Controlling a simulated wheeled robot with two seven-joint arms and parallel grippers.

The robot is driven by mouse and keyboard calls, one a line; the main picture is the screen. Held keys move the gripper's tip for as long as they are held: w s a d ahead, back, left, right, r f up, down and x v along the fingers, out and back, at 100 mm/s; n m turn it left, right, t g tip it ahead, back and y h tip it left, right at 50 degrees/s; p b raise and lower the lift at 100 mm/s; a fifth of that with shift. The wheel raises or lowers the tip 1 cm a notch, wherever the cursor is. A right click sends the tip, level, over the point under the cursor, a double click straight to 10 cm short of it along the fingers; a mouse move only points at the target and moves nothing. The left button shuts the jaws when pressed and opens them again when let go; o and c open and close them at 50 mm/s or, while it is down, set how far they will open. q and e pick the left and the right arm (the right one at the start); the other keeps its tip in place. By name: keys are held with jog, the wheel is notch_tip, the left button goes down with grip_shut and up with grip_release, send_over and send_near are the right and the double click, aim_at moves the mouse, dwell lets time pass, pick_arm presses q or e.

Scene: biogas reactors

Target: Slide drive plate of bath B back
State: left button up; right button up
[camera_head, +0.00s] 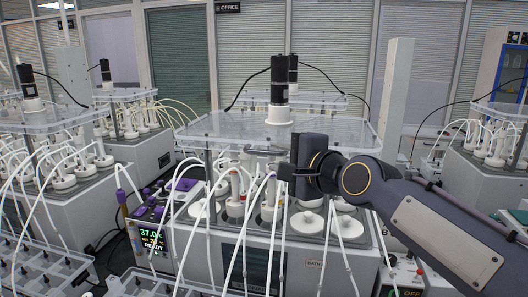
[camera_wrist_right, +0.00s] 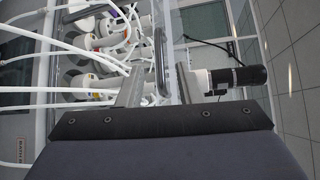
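The central bath has a clear drive plate (camera_head: 230,124) mounted level above its bottles, with a black motor (camera_head: 279,82) on a white collar on top. My right gripper (camera_head: 282,172) is at the plate's front, slightly below its front edge in the head view. In the right wrist view the fingers (camera_wrist_right: 158,88) stand apart, and the clear plate (camera_wrist_right: 174,45), seen edge-on, runs between them. I cannot tell whether either finger touches it. The motor (camera_wrist_right: 240,78) lies beyond the right finger there. The bath's label (camera_head: 313,264) is too small to read surely. My left gripper is out of view.
White tubes (camera_head: 235,255) hang across the bath's front, close to my right gripper. White lids (camera_head: 307,223) and bottles fill the bath below the plate. A control unit (camera_head: 152,240) with a lit display stands at left. Similar baths stand on both sides, and a pale column (camera_head: 396,90) rises behind.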

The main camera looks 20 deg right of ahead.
aim_at(266, 153)
jog(key=p+x, duration=0.1)
jog(key=x, duration=0.4)
jog(key=shift+w+d+r, duration=0.1)
jog(key=shift+w, duration=0.05)
jog(key=shift+w+f, duration=0.25)
jog(key=shift+w, duration=0.45)
jog(key=shift+s, duration=0.1)
jog(key=shift+c, duration=0.3)
grip_shut()
